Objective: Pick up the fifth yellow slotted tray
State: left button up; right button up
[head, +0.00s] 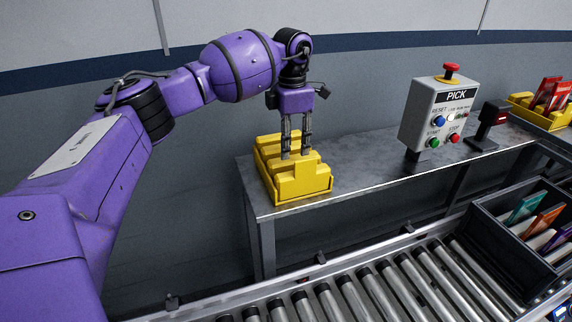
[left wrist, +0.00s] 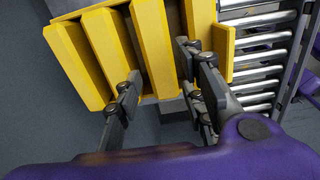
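Yellow slotted trays (head: 297,185) sit in a close group at the left end of the metal table in the head view. Where one tray ends and another begins is hard to tell. In the left wrist view they show as several yellow slats (left wrist: 111,48) with dark gaps between. My left gripper (head: 296,152) points down over the group, its fingertips low among the yellow parts. In the left wrist view its two fingers (left wrist: 160,68) are apart, with a yellow slat between them; I see no clear contact. My right gripper is not in view.
The metal table (head: 366,167) is bare between the trays and a grey PICK control box (head: 438,112). A dark scanner-like device (head: 490,124) and a yellow tray with red packets (head: 545,108) stand further right. A roller conveyor (head: 365,298) and a dark crate (head: 490,232) holding colored packets are in front.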

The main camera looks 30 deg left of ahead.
aim_at(291, 158)
pick_arm(q)
notch_tip(291, 158, down, 2)
jog(key=shift+d+f, duration=0.1)
jog(key=shift+d, duration=0.05)
notch_tip(291, 158, down, 5)
jog(key=shift+r+b, duration=0.1)
jog(key=shift+b, duration=0.85)
jog(key=shift+r, duration=0.1)
jog(key=shift+r, duration=0.1)
grip_shut()
